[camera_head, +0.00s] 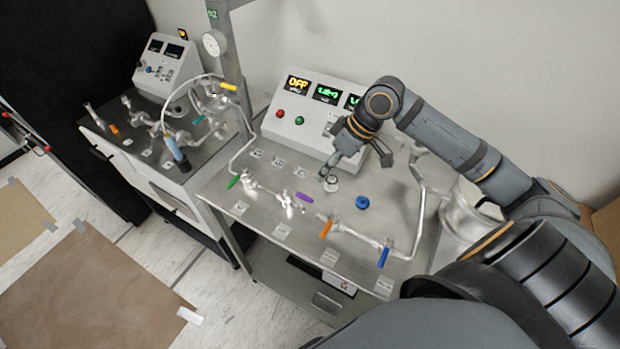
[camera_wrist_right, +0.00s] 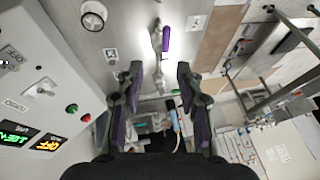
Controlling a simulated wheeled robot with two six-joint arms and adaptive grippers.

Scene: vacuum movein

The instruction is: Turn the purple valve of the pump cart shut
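The purple valve handle (camera_head: 304,198) is on the pipework over the steel top of the pump cart (camera_head: 262,205), near its middle. In the right wrist view the purple handle (camera_wrist_right: 166,38) lies beyond the fingertips, roughly in line with the gap between them. My right gripper (camera_head: 338,163) is above the cart top, in front of the control box, to the right of the purple handle and apart from it. In the wrist view the right gripper (camera_wrist_right: 160,72) has its fingers spread with nothing between them. My left gripper is not in view.
Green (camera_head: 233,182), orange (camera_head: 325,229) and blue (camera_head: 383,257) handles share the cart's pipework. A blue knob (camera_head: 362,202) and a round metal fitting (camera_head: 331,183) stand near the gripper. The control box (camera_head: 310,115) is behind. A second cart (camera_head: 185,170) stands left.

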